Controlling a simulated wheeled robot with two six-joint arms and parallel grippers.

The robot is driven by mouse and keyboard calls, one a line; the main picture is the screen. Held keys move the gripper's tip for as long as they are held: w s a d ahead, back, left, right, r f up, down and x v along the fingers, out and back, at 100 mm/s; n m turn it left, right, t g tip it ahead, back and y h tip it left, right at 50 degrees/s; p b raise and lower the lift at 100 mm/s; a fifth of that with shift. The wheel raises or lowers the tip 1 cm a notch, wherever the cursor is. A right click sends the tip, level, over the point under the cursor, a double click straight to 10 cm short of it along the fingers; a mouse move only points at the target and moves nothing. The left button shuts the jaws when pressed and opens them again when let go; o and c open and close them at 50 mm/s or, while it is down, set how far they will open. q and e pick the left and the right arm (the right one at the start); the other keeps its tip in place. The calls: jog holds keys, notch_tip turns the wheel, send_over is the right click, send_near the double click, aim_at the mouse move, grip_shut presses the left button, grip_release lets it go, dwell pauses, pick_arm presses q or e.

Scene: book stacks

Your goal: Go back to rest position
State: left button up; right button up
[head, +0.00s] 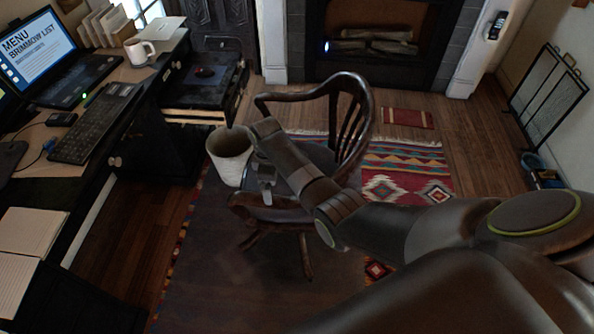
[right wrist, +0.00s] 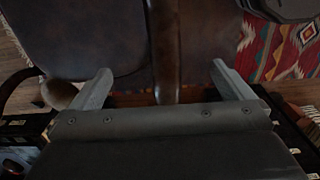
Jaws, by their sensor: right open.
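My right arm comes in from the right in the head view and reaches over the wooden chair. My left gripper is not in view.
The wooden chair (head: 352,125) stands close around my right gripper. A pale bin (head: 230,158) is beside it. A desk with a laptop (head: 75,80), keyboard (head: 97,122) and white mug (head: 138,50) is at left. A patterned rug (head: 405,170) covers the floor; a fireplace is behind.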

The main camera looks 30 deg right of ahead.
jog(key=shift+r, duration=0.2)
dwell(0.4)
jog(key=shift+s+d+f, duration=0.2)
jog(key=shift+s, duration=0.05)
jog(key=s+d+m+t, duration=0.1)
jog(key=s+d+m, duration=0.2)
jog(key=s, duration=0.6)
jog(key=s+d+r+m+t+h, duration=0.1)
jog(key=s+d+m, duration=0.25)
jog(key=s, duration=0.45)
jog(key=s+d+m+t, duration=0.1)
jog(key=s+d+m, duration=0.25)
jog(key=s, duration=0.55)
jog(key=s+d+r+m, duration=0.2)
jog(key=s+r, duration=0.6)
jog(key=s, duration=0.2)
notch_tip(320, 180, down, 25)
jog(key=d, duration=0.1)
jog(key=s+a+f+g, duration=0.1)
jog(key=s+f, duration=1.3)
jog(key=f, duration=0.2)
jog(key=shift+s+g, duration=0.4)
